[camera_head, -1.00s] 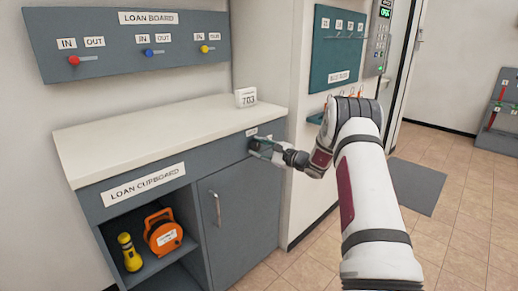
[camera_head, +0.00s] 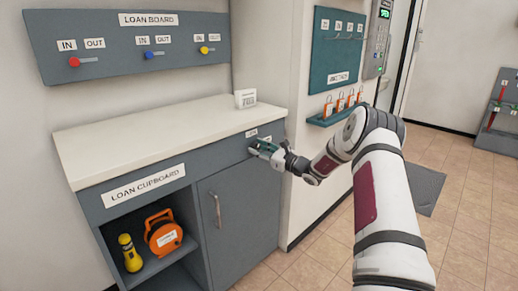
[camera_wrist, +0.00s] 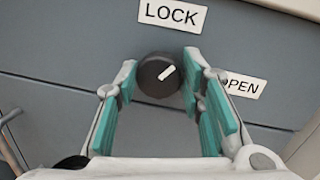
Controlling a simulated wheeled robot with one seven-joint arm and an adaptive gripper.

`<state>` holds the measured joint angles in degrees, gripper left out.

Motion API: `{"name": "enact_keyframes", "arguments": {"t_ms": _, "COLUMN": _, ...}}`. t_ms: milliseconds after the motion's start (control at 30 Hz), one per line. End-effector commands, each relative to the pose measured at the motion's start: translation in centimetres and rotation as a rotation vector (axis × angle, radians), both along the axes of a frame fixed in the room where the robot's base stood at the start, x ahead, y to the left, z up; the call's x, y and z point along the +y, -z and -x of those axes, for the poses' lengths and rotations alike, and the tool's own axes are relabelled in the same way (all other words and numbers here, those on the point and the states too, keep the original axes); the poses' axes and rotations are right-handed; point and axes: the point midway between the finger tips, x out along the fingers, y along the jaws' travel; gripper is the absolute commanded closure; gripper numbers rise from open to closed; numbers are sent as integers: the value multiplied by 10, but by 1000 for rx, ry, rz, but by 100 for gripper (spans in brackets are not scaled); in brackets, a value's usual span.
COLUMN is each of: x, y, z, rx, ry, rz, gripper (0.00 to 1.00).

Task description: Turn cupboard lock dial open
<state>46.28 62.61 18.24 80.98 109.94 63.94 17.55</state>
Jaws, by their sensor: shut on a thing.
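The lock dial (camera_wrist: 159,75) is a round black knob with a white pointer line, on the grey cupboard front. In the wrist view its pointer slants to the upper right, between the LOCK label (camera_wrist: 172,14) above and the OPEN label (camera_wrist: 241,84) at right. My gripper (camera_wrist: 159,80) has its teal-padded fingers on either side of the dial, shut on it. In the head view my gripper (camera_head: 262,150) is at the upper right of the loan cupboard (camera_head: 245,205) and hides the dial. The cupboard door with its handle (camera_head: 216,209) is closed.
A white box marked 703 (camera_head: 245,98) stands on the counter (camera_head: 160,130). An open shelf below holds a yellow torch (camera_head: 130,253) and an orange reel (camera_head: 163,232). Orange padlocks (camera_head: 340,104) sit on a ledge at right. Floor space is free to the right.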

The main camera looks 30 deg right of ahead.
Motion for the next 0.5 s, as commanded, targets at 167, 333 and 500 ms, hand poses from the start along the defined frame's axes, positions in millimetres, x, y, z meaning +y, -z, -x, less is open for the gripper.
{"name": "enact_keyframes", "arguments": {"t_ms": 167, "x": -1, "y": 0, "z": 1, "rx": 45, "ry": 1, "rz": -166, "gripper": 92}}
{"name": "enact_keyframes", "arguments": {"t_ms": 333, "x": -1, "y": 1, "z": 1, "rx": 87, "ry": 1, "rz": -322, "gripper": 92}}
{"name": "enact_keyframes", "arguments": {"t_ms": 500, "x": -1, "y": 1, "z": 1, "rx": 129, "ry": 2, "rz": -477, "gripper": 92}}
